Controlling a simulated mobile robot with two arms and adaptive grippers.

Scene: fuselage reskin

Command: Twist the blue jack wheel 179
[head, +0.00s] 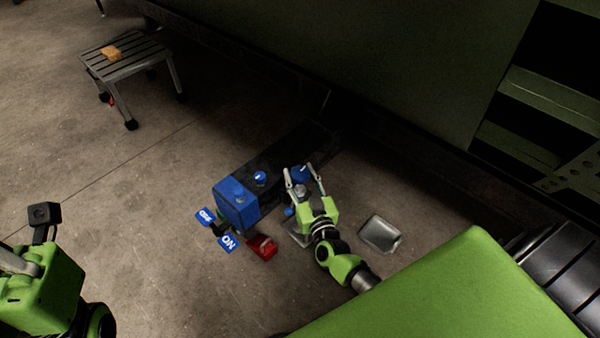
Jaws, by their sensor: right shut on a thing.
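A blue wheel (299,175) sits low by the dark base strip, right of the blue box. My right gripper (304,178) reaches over it from below, with one finger on each side, and is shut on it. The fingers hide part of the wheel. A second, smaller blue round part (259,178) is on the dark strip, just beyond the blue box (237,203).
Blue tags, one reading "ON" (229,243), and a red piece (262,247) lie in front of the box. A metal tray (380,235) is on the floor to the right. A slatted stool (127,55) bears a tan block (111,53). Floor at left is clear.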

